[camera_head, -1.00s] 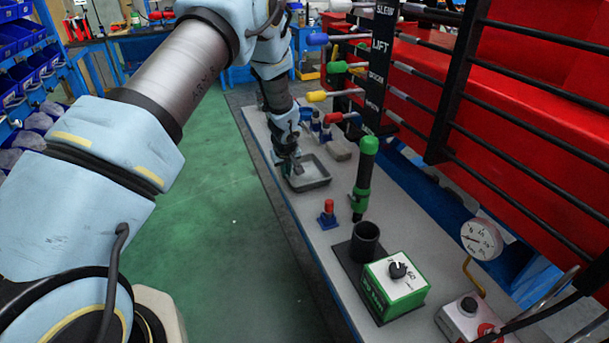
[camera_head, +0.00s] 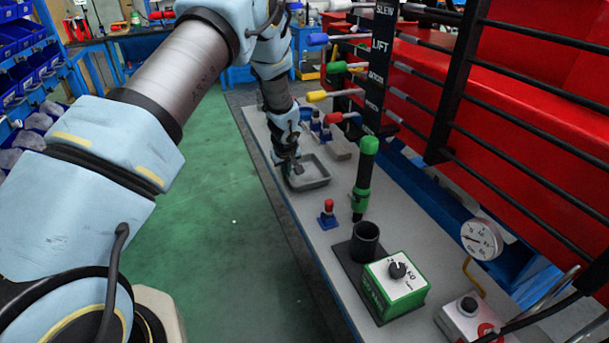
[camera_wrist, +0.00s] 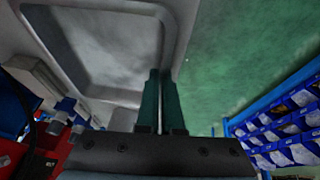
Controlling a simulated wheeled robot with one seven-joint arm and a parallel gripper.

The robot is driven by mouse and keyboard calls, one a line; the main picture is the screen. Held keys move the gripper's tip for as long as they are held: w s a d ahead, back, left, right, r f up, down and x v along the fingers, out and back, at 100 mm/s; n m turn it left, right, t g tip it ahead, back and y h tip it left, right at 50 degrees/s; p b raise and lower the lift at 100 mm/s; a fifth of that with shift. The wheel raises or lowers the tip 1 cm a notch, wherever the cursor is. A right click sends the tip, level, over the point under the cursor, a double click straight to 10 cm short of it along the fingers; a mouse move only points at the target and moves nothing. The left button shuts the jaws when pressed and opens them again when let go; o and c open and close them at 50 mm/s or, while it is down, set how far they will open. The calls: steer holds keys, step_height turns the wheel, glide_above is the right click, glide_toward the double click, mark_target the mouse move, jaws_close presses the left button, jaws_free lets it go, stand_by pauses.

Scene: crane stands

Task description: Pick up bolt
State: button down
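A shallow grey tray (camera_head: 318,183) stands on the bench, and it also shows in the wrist view (camera_wrist: 172,40). I cannot make out a bolt in either view; the part of the tray floor I see in the wrist view looks bare. My gripper (camera_head: 292,172) points down at the tray's left side in the head view. In the wrist view its two dark green fingers (camera_wrist: 161,85) reach over the tray's rim. They stand close together with a narrow gap, and I cannot tell whether anything thin is between them.
Coloured control levers (camera_head: 330,95) are behind. The green floor (camera_head: 225,220) left of the bench is clear.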

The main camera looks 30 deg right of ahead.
steer(key=shift+r, duration=0.1)
step_height(320, 180, up, 9)
steer(key=b, duration=0.2)
steer(key=shift+f+b, duration=0.2)
steer(key=shift+b, duration=0.2)
steer(key=shift+s+d+r+b, duration=0.1)
steer(key=shift+r+b, duration=0.15)
steer(key=shift+b, duration=0.1)
steer(key=s+b, duration=0.5)
steer(key=b, duration=0.2)
glide_toward(297, 180)
steer(key=f, duration=0.3)
steer(key=s+a+f, duration=0.1)
steer(key=f, duration=0.1)
steer(key=shift+f, duration=0.15)
steer(key=shift+f, duration=0.1)
